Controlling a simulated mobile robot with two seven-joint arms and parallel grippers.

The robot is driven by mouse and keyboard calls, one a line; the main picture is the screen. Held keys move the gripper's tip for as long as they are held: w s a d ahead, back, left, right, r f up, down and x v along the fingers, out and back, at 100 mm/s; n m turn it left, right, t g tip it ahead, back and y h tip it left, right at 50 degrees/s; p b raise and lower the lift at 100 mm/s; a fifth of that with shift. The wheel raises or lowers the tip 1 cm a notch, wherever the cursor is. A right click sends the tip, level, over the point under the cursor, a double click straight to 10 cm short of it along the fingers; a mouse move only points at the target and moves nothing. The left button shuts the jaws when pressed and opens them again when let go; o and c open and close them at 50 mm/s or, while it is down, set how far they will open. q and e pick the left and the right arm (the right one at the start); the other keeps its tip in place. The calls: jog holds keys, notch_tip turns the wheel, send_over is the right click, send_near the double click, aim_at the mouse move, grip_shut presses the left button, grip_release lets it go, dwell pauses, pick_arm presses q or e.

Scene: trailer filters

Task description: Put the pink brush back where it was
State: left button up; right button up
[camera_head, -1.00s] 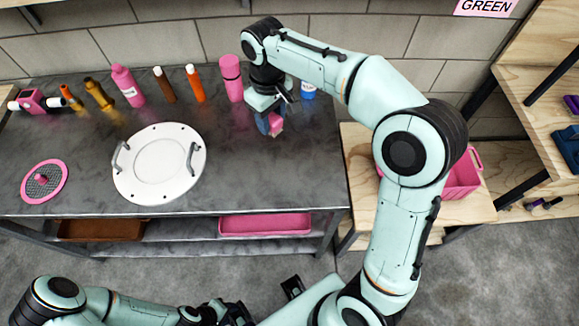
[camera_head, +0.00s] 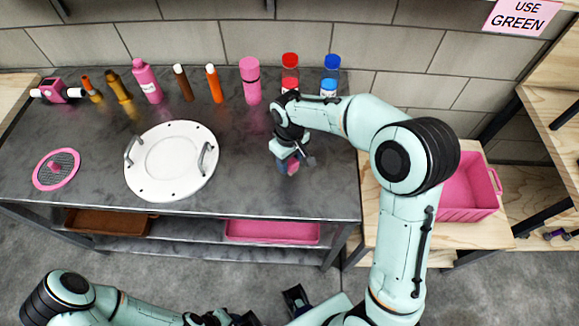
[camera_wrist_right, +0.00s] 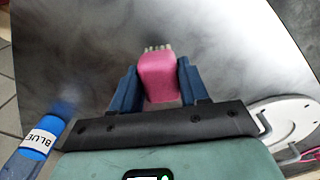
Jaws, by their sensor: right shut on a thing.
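The pink brush (camera_wrist_right: 160,76) is held between the two blue fingers of my right gripper (camera_wrist_right: 155,85) in the right wrist view, with its pale bristles pointing away from the gripper. In the head view my right gripper (camera_head: 289,163) is over the right part of the grey metal table (camera_head: 240,185), with a bit of the pink brush (camera_head: 293,168) showing between its fingers. I cannot tell whether the brush touches the tabletop. My left arm (camera_head: 90,300) is low at the left front, and its gripper (camera_head: 297,297) is partly visible and unclear near the bottom edge.
A row of bottles (camera_head: 212,84) stands along the table's back, including a red-capped one (camera_head: 289,75) and a blue-capped one (camera_head: 330,77). A white round lid (camera_head: 171,162) lies left of the gripper. A pink crate (camera_head: 467,190) stands on the wooden surface at right.

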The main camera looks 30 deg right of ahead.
aim_at(289, 166)
jog(key=shift+f, duration=1.9)
jog(key=shift+f, duration=0.2)
jog(key=o, duration=1)
jog(key=shift+r, duration=0.15)
jog(key=shift+r, duration=0.35)
notch_tip(289, 166, up, 12)
jog(key=shift+f+p, duration=0.25)
jog(key=shift+p, duration=0.3)
